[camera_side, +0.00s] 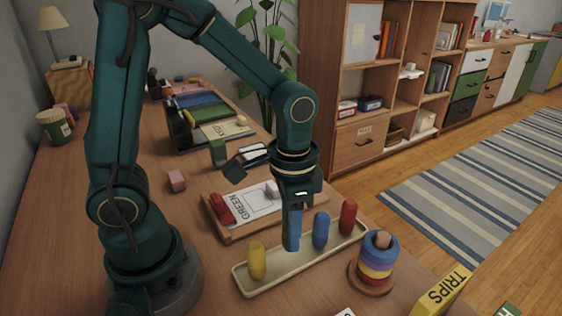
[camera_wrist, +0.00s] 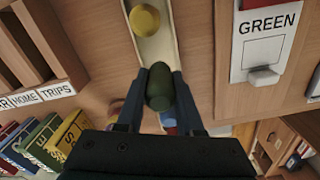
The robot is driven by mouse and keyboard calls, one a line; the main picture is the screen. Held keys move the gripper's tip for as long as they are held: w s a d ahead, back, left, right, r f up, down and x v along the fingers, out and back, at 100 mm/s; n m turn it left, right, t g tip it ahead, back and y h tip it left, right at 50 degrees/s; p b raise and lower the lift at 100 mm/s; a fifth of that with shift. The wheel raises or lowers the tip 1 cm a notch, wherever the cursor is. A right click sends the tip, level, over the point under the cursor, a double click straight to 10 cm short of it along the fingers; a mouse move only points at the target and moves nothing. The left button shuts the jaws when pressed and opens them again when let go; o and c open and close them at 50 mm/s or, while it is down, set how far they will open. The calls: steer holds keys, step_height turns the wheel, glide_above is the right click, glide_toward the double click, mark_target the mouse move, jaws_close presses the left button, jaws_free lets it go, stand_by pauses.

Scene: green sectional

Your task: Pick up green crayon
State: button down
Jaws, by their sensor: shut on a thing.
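The green crayon (camera_wrist: 159,88) is a stubby dark green cylinder, seen from above between the two fingers of my gripper (camera_wrist: 160,88) in the wrist view. My gripper is shut on it. In the side view my gripper (camera_side: 292,238) points down over the cream tray (camera_side: 300,264), between the yellow crayon (camera_side: 256,261) and the blue crayon (camera_side: 321,230). The red crayon (camera_side: 348,216) stands at the tray's right end. All three are upright. The green crayon is hidden behind the fingers in the side view, so its height above the tray cannot be told.
A wooden board labelled GREEN (camera_side: 240,228) lies behind the tray, with a red piece (camera_side: 221,208) at its left. A ring stacker (camera_side: 376,265) stands to the tray's right. A yellow TRIPS box (camera_side: 440,294) is at front right. Bare desk lies left of the tray.

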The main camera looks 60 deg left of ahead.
steer(key=s+a+r, duration=0.3)
steer(key=a+r, duration=0.4)
steer(key=a, duration=0.4)
steer(key=shift+w+a+f, duration=0.25)
steer(key=shift+w+f, duration=0.6)
steer(key=shift+f, duration=0.55)
steer(key=shift+w+a+f, duration=0.2)
steer(key=shift+w+f, duration=0.7)
steer(key=shift+f, duration=0.45)
steer(key=shift+w+a+f, duration=0.25)
steer(key=shift+w+f, duration=0.6)
steer(key=shift+f, duration=0.55)
steer(key=shift+a+f, duration=0.45)
steer(key=shift+f, duration=0.05)
steer(key=shift+a+f, duration=0.15)
steer(key=shift+a, duration=3.65)
steer(key=d, duration=0.8)
steer(key=shift+d, duration=0.3)
steer(key=shift+s+a, duration=0.1)
steer(key=shift+s, duration=0.35)
steer(key=shift+w+a, duration=0.1)
steer(key=shift+a, duration=3.85)
steer(key=shift+d, duration=3.85)
steer(key=shift+d+r, duration=0.15)
steer(key=shift+r, duration=0.1)
step_height(320, 180, up, 8)
steer(key=shift+f, duration=0.2)
